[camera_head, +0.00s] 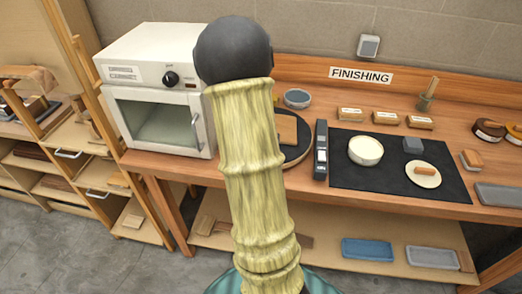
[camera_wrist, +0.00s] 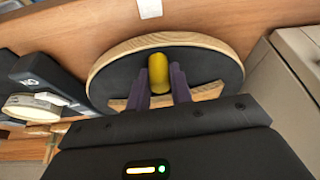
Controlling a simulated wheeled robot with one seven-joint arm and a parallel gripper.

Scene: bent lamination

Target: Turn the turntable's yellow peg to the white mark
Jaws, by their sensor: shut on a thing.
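The turntable (camera_wrist: 112,75) is a dark disc with a pale wooden rim. Its yellow peg (camera_wrist: 158,66) stands between the two purple fingers of my gripper (camera_wrist: 160,85), which is shut on it. A white mark (camera_wrist: 150,8) lies on the wooden bench just outside the rim, beyond the peg and slightly left of it in the wrist view. A light wooden piece (camera_wrist: 207,92) lies on the disc, partly behind the fingers. In the head view my arm hides the gripper, the peg and much of the turntable (camera_head: 303,150).
A white oven (camera_head: 150,85) stands left of the turntable. A dark upright-labelled bar (camera_head: 321,150) lies close on its right, then a black mat (camera_head: 345,183) with a cream bowl (camera_head: 365,150). A grey-blue bowl (camera_head: 297,98) sits behind.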

